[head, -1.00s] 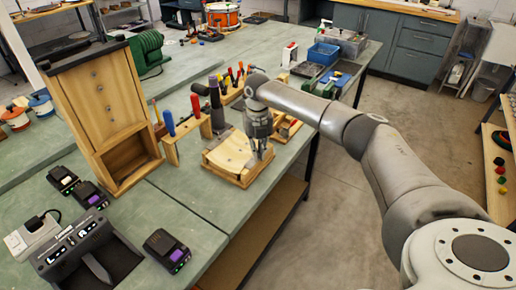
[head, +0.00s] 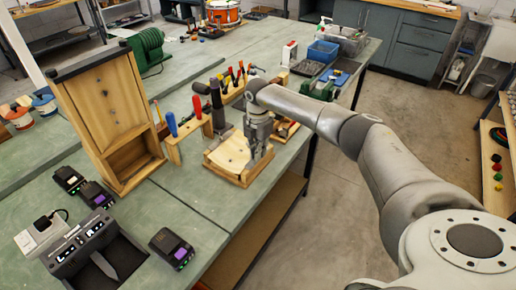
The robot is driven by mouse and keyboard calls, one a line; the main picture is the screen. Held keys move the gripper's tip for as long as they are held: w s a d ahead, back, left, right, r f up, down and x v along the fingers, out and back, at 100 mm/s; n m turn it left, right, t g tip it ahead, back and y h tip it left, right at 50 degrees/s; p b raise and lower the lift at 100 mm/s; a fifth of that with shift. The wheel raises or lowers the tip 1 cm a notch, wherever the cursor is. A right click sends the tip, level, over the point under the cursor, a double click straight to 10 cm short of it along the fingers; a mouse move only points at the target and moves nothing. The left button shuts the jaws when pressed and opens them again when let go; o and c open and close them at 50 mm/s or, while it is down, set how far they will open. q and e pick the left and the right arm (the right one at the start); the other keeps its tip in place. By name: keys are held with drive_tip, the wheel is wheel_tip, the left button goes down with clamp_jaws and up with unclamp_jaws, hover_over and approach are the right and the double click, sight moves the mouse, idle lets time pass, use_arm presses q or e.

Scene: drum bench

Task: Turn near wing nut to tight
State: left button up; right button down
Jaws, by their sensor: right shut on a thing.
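A wooden clamping fixture with a curved wooden piece (head: 232,153) sits near the front edge of the green bench (head: 200,199). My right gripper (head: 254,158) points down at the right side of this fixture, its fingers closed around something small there. The near wing nut is hidden by the fingers or too small to make out, so its angle cannot be seen. My left gripper is not in view.
A tool rack with blue and red handles (head: 190,130) stands just behind the fixture. A tall wooden box (head: 104,105) is to the left. Black chargers (head: 171,248) lie at the front left. A blue bin (head: 323,52) stands at the back.

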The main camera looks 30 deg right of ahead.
drive_tip(key=shift+w+d+r+m+p, duration=0.1)
drive_tip(key=shift+m+p, duration=0.2)
drive_tip(key=shift+m, duration=0.45)
drive_tip(key=shift+r+m+p, duration=0.1)
drive_tip(key=shift+m+p, duration=0.15)
drive_tip(key=shift+m, duration=0.5)
drive_tip(key=shift+f, duration=0.1)
drive_tip(key=c, duration=1.5)
unclamp_jaws()
drive_tip(key=shift+f, duration=0.1)
wheel_tip(320, 180, up, 12)
